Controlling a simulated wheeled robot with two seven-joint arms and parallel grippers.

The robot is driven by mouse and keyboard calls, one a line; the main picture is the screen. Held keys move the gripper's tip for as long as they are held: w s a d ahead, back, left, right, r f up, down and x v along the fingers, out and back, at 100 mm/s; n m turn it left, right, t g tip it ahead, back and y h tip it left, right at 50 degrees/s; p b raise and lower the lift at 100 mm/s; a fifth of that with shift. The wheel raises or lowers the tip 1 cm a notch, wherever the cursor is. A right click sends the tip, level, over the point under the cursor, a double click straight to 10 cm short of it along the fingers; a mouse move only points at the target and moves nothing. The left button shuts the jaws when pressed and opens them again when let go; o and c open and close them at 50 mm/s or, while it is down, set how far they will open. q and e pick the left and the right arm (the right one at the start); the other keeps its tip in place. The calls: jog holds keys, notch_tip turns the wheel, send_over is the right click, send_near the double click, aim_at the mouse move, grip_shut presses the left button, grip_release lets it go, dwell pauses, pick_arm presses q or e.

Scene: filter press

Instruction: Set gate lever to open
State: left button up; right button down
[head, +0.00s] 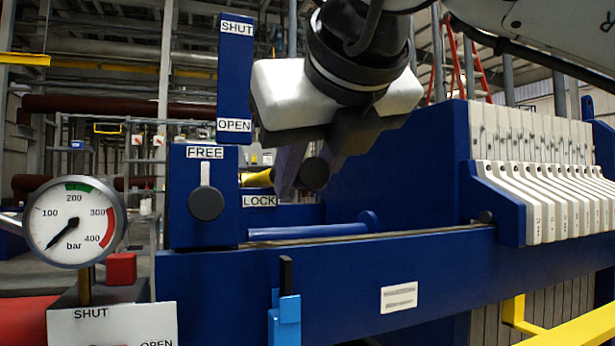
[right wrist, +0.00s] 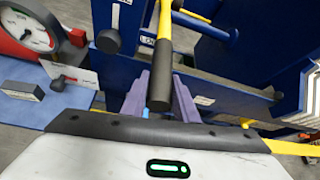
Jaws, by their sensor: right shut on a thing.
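The gate lever is a yellow bar (head: 257,178) with a black grip (head: 315,173), sticking out towards me near the blue post. The post carries a SHUT label (head: 236,28) at its top and an OPEN label (head: 234,125) lower down. The lever stands at about the height below the OPEN label. My right gripper (head: 310,172) is shut on the lever's black grip. In the right wrist view the grip (right wrist: 159,88) lies between the two purple-grey fingers. The lever's pivot is hidden in the head view. My left gripper is not in view.
A FREE/LOCK switch with a round black knob (head: 206,204) is left of the gripper. A pressure gauge (head: 73,222) and another SHUT/OPEN plate (head: 112,325) stand lower left. A blue rod (head: 305,231) lies below. White filter plates (head: 545,200) fill the right.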

jog(key=shift+f, duration=0.55)
jog(key=c, duration=1.4)
grip_release()
jog(key=shift+r, duration=0.15)
jog(key=shift+r, duration=0.1)
jog(key=shift+s+d+r, duration=0.1)
jog(key=shift+s+r, duration=0.1)
jog(key=shift+s, duration=0.1)
jog(key=v, duration=0.9)
jog(key=shift+s, duration=0.25)
